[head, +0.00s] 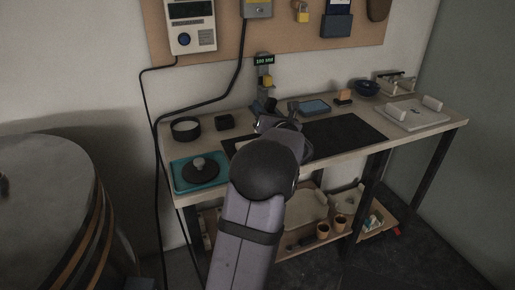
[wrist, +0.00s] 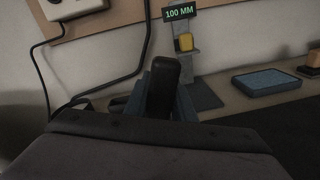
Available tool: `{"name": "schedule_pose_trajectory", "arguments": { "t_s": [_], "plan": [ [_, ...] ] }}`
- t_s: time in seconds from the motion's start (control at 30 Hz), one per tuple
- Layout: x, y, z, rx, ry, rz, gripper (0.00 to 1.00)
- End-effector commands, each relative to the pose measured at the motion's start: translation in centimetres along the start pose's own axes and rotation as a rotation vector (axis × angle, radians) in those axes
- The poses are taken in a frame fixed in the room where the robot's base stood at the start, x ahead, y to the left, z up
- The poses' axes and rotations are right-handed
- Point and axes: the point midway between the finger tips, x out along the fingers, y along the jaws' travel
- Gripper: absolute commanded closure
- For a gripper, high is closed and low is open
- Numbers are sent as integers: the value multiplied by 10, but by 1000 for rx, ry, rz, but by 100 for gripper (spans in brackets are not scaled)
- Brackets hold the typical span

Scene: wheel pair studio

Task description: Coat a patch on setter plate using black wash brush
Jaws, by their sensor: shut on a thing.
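My gripper (head: 277,123) is over the back middle of the workbench. In the wrist view my gripper (wrist: 160,100) is shut on a black, rounded, upright handle (wrist: 164,76), which looks like the black wash brush. The brush's bristles are hidden. A pale flat slab (head: 410,118) with two whitish blocks lies at the bench's right end, apart from my gripper. It may be the setter plate, but I cannot tell for certain.
A gauge stand (wrist: 184,45) reading "100 MM" rises just behind my gripper. A blue-grey pad (wrist: 265,80) lies to its right. A round dark tub (head: 186,129) and a teal tray (head: 187,184) are at left. The black mat (head: 345,134) has bare room.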

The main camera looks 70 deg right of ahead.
Motion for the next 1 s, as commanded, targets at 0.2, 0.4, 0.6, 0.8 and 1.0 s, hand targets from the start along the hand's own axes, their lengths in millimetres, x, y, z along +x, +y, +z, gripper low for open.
{"name": "schedule_pose_trajectory", "arguments": {
  "t_s": [0.2,0.4,0.6,0.8,1.0],
  "plan": [
    [0,4,11,-2,-1,1,99],
    [-1,11,30,-2,-2,1,99],
    [-1,14,38,0,0,0,99],
    [-1,14,38,0,0,0,99],
    [-1,14,38,0,0,0,99]
  ]
}}
